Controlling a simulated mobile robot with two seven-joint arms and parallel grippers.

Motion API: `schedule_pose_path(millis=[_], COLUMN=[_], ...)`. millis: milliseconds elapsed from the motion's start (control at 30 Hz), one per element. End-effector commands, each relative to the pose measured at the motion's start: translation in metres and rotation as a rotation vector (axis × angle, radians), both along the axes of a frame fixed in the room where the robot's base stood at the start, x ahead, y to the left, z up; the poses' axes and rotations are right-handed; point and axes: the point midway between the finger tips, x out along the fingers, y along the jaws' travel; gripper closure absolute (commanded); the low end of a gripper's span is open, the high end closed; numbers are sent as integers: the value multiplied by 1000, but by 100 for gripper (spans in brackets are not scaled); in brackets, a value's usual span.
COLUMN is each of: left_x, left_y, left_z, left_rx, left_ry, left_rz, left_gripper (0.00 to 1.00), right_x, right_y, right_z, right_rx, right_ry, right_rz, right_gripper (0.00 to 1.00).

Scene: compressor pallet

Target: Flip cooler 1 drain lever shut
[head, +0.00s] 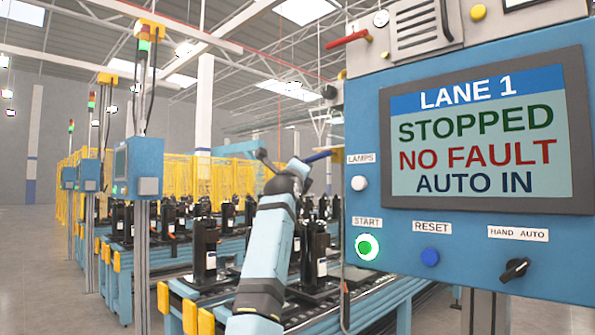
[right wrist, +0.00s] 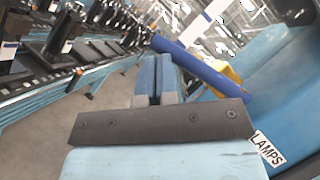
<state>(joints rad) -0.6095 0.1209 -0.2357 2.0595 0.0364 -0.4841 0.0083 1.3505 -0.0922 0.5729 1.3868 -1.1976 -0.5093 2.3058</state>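A dark blue bar-shaped handle (head: 318,156) shows beside the left edge of the control cabinet. In the right wrist view a blue bar (right wrist: 205,70) runs diagonally just beyond and right of my fingertips. A red lever (head: 348,40) sticks out to the left, slightly tilted, near a "1" mark at the cabinet's upper left. No drain label is readable, so I cannot tell which is the drain lever. My right gripper (right wrist: 157,78) has its fingers together with nothing visible between them. In the head view it (head: 300,166) is close to the blue handle; contact is unclear. My left gripper is out of view.
The blue cabinet (head: 360,290) fills the right side. Its screen (head: 487,130) reads "LANE 1 STOPPED NO FAULT AUTO IN". A lit green START button (head: 367,247) and blue RESET button (head: 430,257) sit below. Conveyors with black compressors (head: 205,245) stand behind my arm.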

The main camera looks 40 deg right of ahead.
Motion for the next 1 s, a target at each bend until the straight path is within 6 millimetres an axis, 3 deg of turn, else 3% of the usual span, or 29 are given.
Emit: schedule_pose_path(millis=[333,1000], left_x=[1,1], left_y=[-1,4], left_z=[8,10], left_rx=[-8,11], left_ry=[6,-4], left_rz=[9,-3], left_gripper=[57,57], right_x=[3,3], right_y=[0,0], right_z=[14,17], right_rx=[1,0], right_ry=[1,0], right_rz=[0,0], right_gripper=[100,100])
